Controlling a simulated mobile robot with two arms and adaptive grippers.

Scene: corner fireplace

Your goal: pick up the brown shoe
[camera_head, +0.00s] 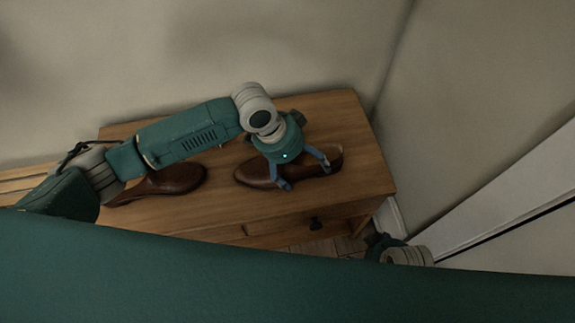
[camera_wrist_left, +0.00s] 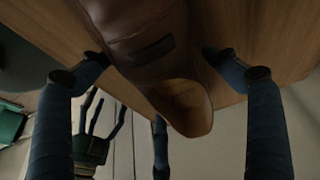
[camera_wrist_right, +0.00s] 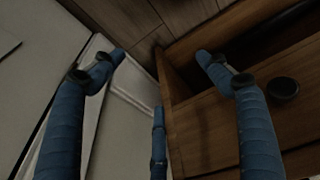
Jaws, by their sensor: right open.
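Two brown leather shoes lie on a wooden table. One shoe (camera_head: 256,173) is toward the table's right side, under my left gripper (camera_head: 304,174); the other shoe (camera_head: 178,179) is to its left, partly covered by my left arm. In the left wrist view the right-hand shoe (camera_wrist_left: 150,38) shows between the spread fingers of my left gripper (camera_wrist_left: 158,56), its open heel end toward the camera. The left gripper looks open around the shoe; finger contact is unclear. My right gripper (camera_wrist_right: 162,56) is open and empty in its wrist view, beside the table front.
The wooden table (camera_head: 350,125) stands against the wall in a corner. Its front has a drawer with a dark knob (camera_wrist_right: 283,88). A white baseboard (camera_head: 500,190) runs along the right wall. Wooden floor (camera_wrist_right: 125,20) shows beside the table.

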